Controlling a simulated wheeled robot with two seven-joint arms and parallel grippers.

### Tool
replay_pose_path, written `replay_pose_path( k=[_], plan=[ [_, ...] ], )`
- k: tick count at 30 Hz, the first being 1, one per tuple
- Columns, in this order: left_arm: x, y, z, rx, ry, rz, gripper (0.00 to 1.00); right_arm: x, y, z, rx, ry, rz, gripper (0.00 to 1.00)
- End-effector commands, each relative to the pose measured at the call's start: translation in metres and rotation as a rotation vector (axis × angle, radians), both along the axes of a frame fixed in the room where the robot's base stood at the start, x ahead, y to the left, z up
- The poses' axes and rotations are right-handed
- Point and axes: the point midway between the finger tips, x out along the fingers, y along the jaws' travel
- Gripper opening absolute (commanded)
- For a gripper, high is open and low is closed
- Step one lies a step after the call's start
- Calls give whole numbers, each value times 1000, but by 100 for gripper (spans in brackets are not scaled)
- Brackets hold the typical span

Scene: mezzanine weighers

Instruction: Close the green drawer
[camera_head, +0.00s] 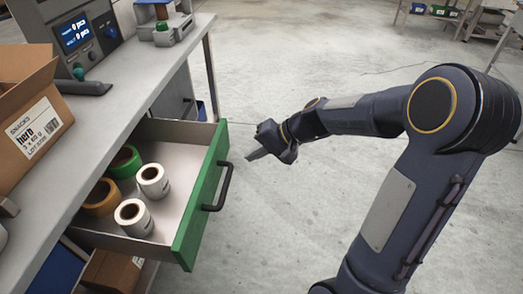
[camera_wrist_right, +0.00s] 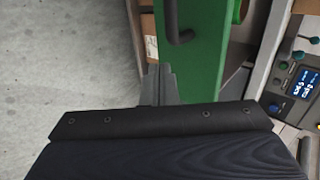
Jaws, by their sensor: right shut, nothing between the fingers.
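The green drawer (camera_head: 205,190) is pulled out from under the workbench in the head view. Several tape and label rolls lie inside it. A dark bar handle (camera_head: 219,187) is on its green front. My right gripper (camera_head: 252,157) is shut and empty, just to the right of the drawer front near its far end, apart from the handle. In the right wrist view the fingertips (camera_wrist_right: 158,72) show beside the green front (camera_wrist_right: 207,70), with the handle (camera_wrist_right: 178,25) above them. I cannot tell whether the fingers touch the front. My left gripper is not in view.
The grey workbench (camera_head: 165,70) carries an open cardboard box (camera_head: 40,125) and a weigher with a lit display (camera_head: 75,35). A bench leg (camera_head: 209,75) stands beyond the drawer. Another cardboard box (camera_head: 112,272) sits below the drawer. The floor (camera_head: 290,215) to the right is clear.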

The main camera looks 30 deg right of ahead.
Motion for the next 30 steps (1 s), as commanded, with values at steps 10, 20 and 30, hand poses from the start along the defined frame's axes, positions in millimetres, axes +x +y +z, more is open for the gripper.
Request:
replay_pose_path(
  k=[10,20,30],
  plan=[
    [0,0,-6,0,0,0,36,30,46,-28,-1,0,4,0],
    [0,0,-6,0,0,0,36,39,58,-27,0,0,0,0],
    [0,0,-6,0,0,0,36,40,60,-27,0,-1,1,0]
  ],
)
